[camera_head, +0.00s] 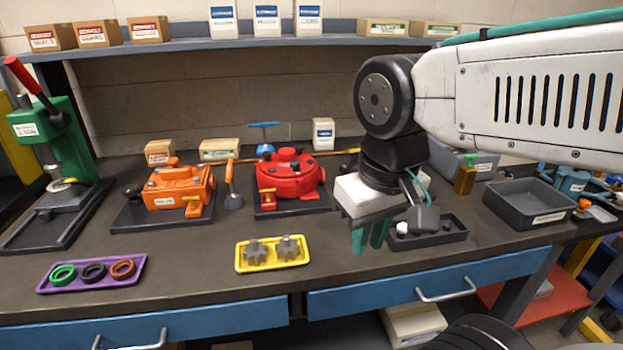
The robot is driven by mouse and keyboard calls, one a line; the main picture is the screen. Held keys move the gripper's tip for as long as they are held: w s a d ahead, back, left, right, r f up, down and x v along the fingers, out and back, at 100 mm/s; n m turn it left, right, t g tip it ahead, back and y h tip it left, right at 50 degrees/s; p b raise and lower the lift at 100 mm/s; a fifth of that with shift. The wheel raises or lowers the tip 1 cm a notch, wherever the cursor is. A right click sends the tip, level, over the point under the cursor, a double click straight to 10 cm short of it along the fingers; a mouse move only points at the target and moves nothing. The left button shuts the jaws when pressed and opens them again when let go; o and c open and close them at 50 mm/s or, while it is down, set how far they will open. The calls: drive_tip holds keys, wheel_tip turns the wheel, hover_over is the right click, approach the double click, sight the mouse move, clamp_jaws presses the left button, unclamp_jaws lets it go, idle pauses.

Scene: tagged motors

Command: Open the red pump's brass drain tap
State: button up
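The red pump (288,180) sits on a dark base plate on the bench, left of the middle of the picture.
A yellow tray (272,254) with two grey gears lies in front. A purple tray (92,273) holds rings. A dark tray (440,238) and grey bin (530,204) are right.

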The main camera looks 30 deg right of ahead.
drive_tip(key=w+r+m, duration=0.2)
drive_tip(key=w+m, duration=0.4)
drive_tip(key=w, duration=0.4)
drive_tip(key=m, duration=1.5)
approach(273, 190)
drive_tip(key=f, duration=0.1)
drive_tip(key=shift+t+h, duration=0.3)
drive_tip(key=shift+h, duration=0.1)
drive_tip(key=f, duration=0.4)
drive_tip(key=w+f, duration=0.1)
drive_tip(key=f, duration=0.2)
drive_tip(key=shift+w+f, duration=0.15)
drive_tip(key=shift+f, duration=0.3)
drive_tip(key=shift+c, duration=0.3)
clamp_jaws()
